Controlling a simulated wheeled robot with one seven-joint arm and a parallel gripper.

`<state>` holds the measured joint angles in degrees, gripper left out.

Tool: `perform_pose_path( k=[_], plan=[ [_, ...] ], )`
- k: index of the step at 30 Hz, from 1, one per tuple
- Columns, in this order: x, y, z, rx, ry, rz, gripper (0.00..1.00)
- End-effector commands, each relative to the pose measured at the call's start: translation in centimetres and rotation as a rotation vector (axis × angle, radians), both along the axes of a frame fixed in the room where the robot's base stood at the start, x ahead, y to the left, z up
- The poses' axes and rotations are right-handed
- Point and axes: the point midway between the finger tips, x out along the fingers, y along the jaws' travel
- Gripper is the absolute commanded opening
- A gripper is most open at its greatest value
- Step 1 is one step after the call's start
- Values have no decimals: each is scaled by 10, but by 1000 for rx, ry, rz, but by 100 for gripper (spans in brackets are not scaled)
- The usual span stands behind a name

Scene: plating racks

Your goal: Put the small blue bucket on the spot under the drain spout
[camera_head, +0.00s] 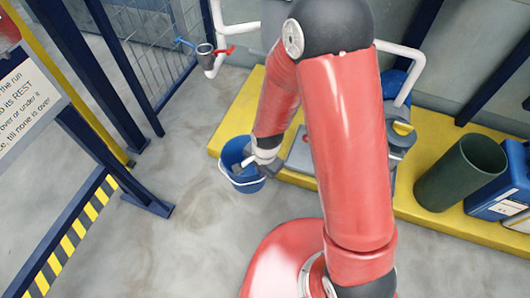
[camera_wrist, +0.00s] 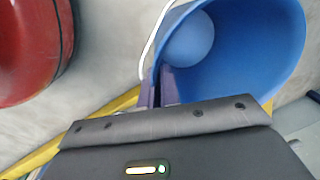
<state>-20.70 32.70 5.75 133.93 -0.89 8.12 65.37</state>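The small blue bucket (camera_head: 234,178) is at the left end of the yellow platform in the head view, open side up. My gripper (camera_head: 248,160) is at its right rim. In the wrist view, the two dark fingers of my gripper (camera_wrist: 161,88) close on the rim of the bucket (camera_wrist: 255,45), close together with its wall between them. A white handle hangs beside them. I cannot tell whether the bucket touches the floor. The drain spout (camera_head: 206,57), with a blue and a red lever, is at the upper left. No marked spot shows below it.
The yellow platform (camera_head: 225,130) runs to the right, with a dark green bin (camera_head: 440,185) and a blue canister (camera_head: 500,190) on it. A blue post with a sign (camera_head: 25,105) stands at left. Bare floor (camera_head: 185,150) lies between post and platform.

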Motion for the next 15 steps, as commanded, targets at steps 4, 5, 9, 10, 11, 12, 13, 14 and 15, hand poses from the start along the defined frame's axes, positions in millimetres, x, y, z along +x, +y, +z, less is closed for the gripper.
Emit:
perform_pose_path(
  k=[4,5,9,10,11,12,13,14,15],
  plan=[
    [-7,6,-11,-1,-9,-52,0],
    [-5,5,-11,-1,-10,-58,0],
    [20,-4,-11,1,-11,-69,0],
    [28,-7,-11,2,-11,-70,0],
    [36,-10,-11,2,-11,-69,0],
    [47,-14,-11,1,-12,-70,0],
    [54,-17,-11,2,-10,-68,0],
    [62,-19,-11,2,-12,-67,0],
    [72,-23,-11,2,-11,-68,0]
  ],
)
